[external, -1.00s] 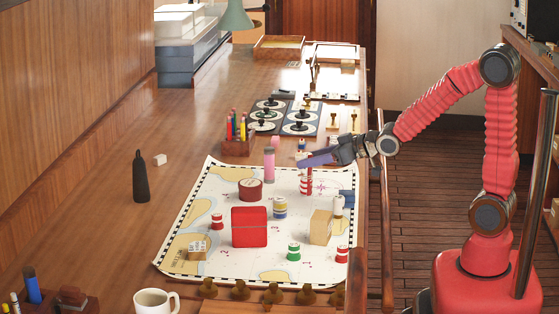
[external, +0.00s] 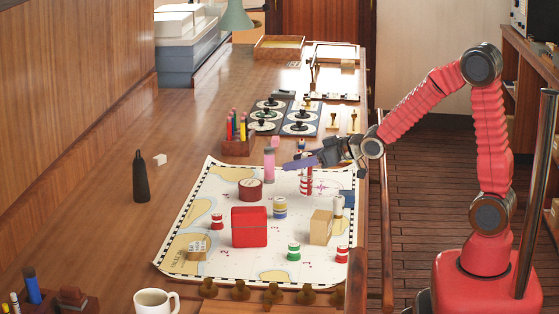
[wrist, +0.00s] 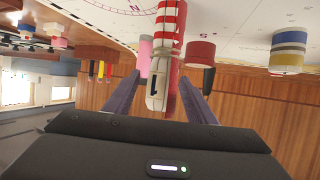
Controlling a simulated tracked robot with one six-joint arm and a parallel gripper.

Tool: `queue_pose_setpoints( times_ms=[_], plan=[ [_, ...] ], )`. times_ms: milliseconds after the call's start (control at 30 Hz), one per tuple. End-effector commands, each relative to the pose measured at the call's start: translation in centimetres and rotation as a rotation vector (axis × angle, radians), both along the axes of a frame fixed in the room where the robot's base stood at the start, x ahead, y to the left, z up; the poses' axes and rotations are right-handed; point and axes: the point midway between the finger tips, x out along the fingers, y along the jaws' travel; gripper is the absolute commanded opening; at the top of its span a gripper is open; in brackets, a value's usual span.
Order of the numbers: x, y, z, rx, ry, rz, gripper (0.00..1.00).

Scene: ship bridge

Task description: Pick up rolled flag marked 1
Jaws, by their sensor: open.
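The rolled flag marked 1 (wrist: 156,88) is an upright roll with red and white stripes and a black "1" on a white band. In the external view its striped lower part (external: 306,183) shows on the chart, below my fingers. My gripper (external: 287,166) comes in level from the right, and its fingers cross the roll in that view. In the wrist view my gripper (wrist: 159,75) is open, with one finger at each side of the roll. The roll is between them in the picture; I cannot tell whether either finger touches it.
A pink cylinder (external: 269,164) stands left of my fingertips. A dark red drum (external: 250,189), a blue-and-yellow banded roll (external: 280,208) and a red box (external: 249,227) are on the chart (external: 225,180). Left of the chart the table is mostly clear.

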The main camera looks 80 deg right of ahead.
Motion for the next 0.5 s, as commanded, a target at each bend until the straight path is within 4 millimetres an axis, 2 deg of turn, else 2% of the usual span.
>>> queue_pose_setpoints(
  times_ms=[167,500],
  plan=[
    [0.90,-0.30,-0.44,0.000,0.000,0.000,0.51],
    [0.93,-0.32,-0.44,0.000,0.000,0.000,0.51]
  ],
)
